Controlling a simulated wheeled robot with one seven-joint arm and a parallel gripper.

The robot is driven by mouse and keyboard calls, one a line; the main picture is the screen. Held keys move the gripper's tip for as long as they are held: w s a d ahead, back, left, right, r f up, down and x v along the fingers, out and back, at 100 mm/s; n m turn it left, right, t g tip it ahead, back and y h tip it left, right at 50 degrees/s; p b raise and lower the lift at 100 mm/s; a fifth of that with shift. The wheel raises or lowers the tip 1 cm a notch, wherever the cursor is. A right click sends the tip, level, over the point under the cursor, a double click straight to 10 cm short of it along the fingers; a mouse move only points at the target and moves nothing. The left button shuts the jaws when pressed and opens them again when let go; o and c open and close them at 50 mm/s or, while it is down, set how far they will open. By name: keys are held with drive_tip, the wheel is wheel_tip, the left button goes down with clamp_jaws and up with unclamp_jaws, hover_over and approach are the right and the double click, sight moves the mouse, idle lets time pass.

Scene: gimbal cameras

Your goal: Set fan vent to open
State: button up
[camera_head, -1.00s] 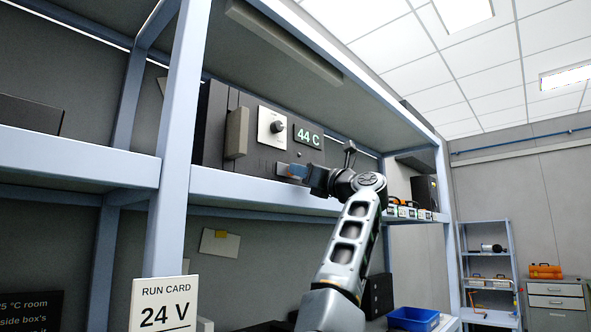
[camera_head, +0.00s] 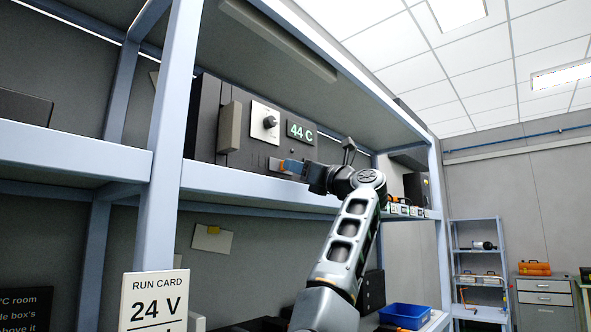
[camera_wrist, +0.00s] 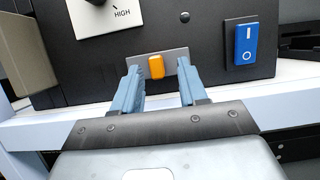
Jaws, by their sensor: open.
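A dark box (camera_head: 207,125) stands on the upper shelf. Low on its front is an orange tab (camera_wrist: 156,66) on a grey plate (camera_wrist: 176,57), which looks like a slider; no vent label is readable. My gripper (camera_wrist: 157,74) is open, its two blue-grey fingers either side of the tab, which is not visibly clamped. Whether a finger touches it I cannot tell. In the head view my gripper (camera_head: 288,166) reaches the box's lower front, and its fingers mostly hide the tab.
The box also carries a knob (camera_head: 270,122), a display (camera_head: 301,132) reading 44 C, a grey handle-like block (camera_head: 229,127) and a blue rocker switch (camera_wrist: 243,45) right of the tab. The shelf edge (camera_head: 240,185) runs just below. A run card (camera_head: 155,300) reads 24 V.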

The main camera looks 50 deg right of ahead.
drive_tip(key=b+v, duration=0.1)
drive_tip(key=v, duration=0.5)
drive_tip(key=shift+s, duration=0.15)
drive_tip(key=shift+f, duration=0.1)
